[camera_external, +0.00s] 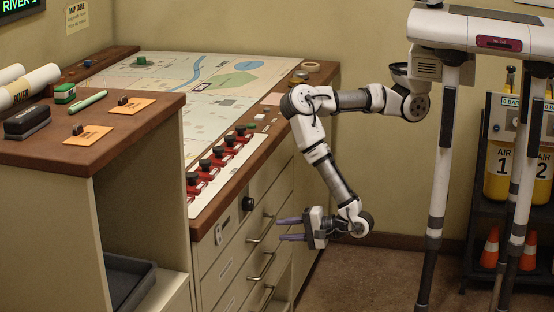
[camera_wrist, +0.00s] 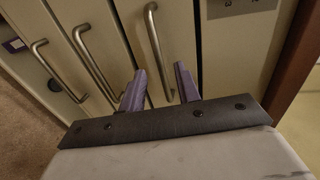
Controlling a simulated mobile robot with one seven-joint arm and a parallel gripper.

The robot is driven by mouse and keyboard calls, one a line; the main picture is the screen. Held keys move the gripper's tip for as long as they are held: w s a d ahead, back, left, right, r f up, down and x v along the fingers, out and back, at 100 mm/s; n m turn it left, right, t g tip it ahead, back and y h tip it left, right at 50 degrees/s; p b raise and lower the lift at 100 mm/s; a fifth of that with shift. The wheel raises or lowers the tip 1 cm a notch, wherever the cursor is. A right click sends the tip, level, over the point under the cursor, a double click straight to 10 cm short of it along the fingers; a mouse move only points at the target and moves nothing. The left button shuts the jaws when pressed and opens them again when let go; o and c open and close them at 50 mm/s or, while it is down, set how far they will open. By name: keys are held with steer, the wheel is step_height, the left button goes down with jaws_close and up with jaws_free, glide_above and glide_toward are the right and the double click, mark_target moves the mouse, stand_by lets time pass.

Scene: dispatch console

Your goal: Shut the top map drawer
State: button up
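The map table's drawer fronts face my gripper (camera_external: 281,229). The top map drawer (camera_external: 247,240) has a metal bar handle (camera_external: 262,227) just left of my fingertips. In the wrist view the picture is turned, and the top handle (camera_wrist: 156,52) is the rightmost of three, seen beyond and between the purple fingers of my gripper (camera_wrist: 159,70). The fingers are spread and empty, with no clear contact with the handle. How far the top drawer stands out is hard to tell.
Two lower handles (camera_external: 262,268) (camera_external: 267,297) sit below. The wooden table edge (camera_external: 246,186) overhangs the fronts, with red-based knobs (camera_external: 218,161) in a row on top. A cabinet (camera_external: 50,220) stands at the left.

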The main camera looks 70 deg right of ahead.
steer(key=v, duration=0.8)
steer(key=shift+s, duration=0.25)
